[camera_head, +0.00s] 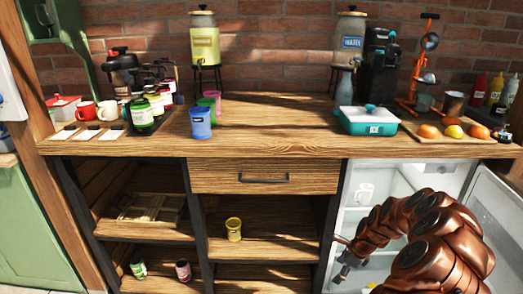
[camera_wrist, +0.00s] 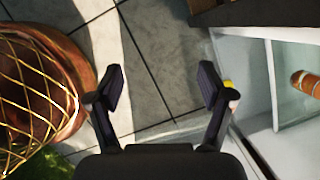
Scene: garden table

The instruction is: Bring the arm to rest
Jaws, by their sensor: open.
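My gripper (camera_wrist: 160,88) is open and empty in the wrist view, with its two dark fingers spread over the grey floor tiles (camera_wrist: 150,60). In the head view my copper-coloured arm (camera_head: 425,240) is bent at the lower right, in front of the open fridge (camera_head: 365,180). My gripper (camera_head: 345,262) is at the arm's left end, small and partly hidden there. Nothing is between the fingers.
The open fridge door (camera_head: 495,215) stands right of my arm. The wooden counter (camera_head: 270,130) carries cups, a teal box (camera_head: 368,121) and dispensers. A yellow cup (camera_head: 234,229) stands on a lower shelf. In the wrist view a large copper-coloured pot (camera_wrist: 45,90) is at left.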

